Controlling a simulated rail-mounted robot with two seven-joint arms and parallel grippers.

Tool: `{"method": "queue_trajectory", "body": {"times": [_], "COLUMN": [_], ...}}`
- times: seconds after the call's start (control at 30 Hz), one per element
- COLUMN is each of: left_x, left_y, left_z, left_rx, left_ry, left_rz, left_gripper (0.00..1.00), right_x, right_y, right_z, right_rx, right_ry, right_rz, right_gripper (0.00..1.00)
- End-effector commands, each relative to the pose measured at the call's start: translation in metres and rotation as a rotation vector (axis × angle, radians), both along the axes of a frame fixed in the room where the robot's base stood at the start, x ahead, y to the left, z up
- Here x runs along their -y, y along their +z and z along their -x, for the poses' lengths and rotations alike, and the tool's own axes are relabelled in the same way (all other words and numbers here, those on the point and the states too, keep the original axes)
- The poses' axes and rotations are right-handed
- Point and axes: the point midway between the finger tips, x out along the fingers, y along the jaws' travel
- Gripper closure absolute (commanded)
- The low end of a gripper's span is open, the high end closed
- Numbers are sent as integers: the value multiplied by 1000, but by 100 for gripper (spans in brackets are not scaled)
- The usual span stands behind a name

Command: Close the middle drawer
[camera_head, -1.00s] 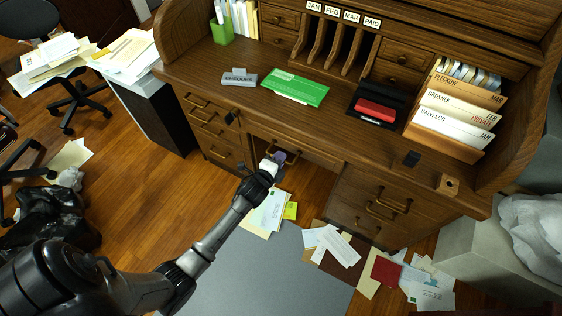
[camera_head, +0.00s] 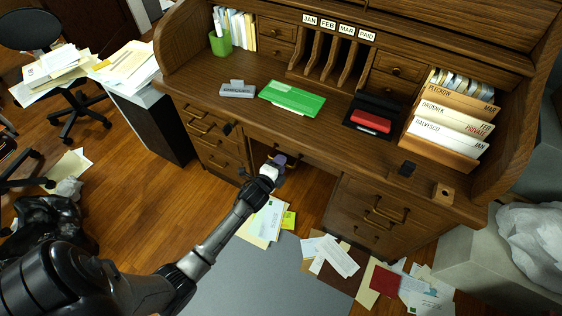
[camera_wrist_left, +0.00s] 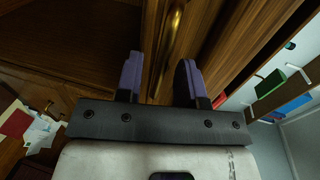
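The wooden desk's middle drawer (camera_head: 312,162) sits under the desktop, between the left and right drawer stacks. Its front is dark and partly hidden by my left gripper, so I cannot tell how far out it stands. My left gripper (camera_head: 279,160) is at the left part of this drawer's front. In the left wrist view, my left gripper (camera_wrist_left: 160,78) has its two purple fingers apart. A brass handle (camera_wrist_left: 172,38) on a wooden front lies beyond and between the fingertips, and I see no grip on it. My right gripper is out of view.
The left drawer stack (camera_head: 215,145) and right drawer stack (camera_head: 375,212) flank the knee space. Papers (camera_head: 332,255) lie on the floor below. The desktop carries a green folder (camera_head: 292,98), a stamp pad (camera_head: 372,118) and a file box (camera_head: 440,150).

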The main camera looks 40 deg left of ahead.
Motion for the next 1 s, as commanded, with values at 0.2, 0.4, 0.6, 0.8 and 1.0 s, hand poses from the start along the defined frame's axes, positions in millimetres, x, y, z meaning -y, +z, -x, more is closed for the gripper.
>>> {"method": "queue_trajectory", "body": {"times": [0.2,0.4,0.6,0.8,1.0], "left_x": [11,21,27,31,31], "left_y": [12,19,24,27,27], "left_z": [41,77,103,116,119], "left_rx": [-4,-3,-2,0,0], "left_ry": [1,0,1,1,1], "left_rz": [1,2,1,0,0], "left_gripper": [65,65,65,65,65], "right_x": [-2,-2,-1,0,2], "right_y": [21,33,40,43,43], "right_z": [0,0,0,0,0], "right_rx": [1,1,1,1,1], "right_ry": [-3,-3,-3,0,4], "right_rz": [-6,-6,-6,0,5], "right_gripper": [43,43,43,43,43]}}
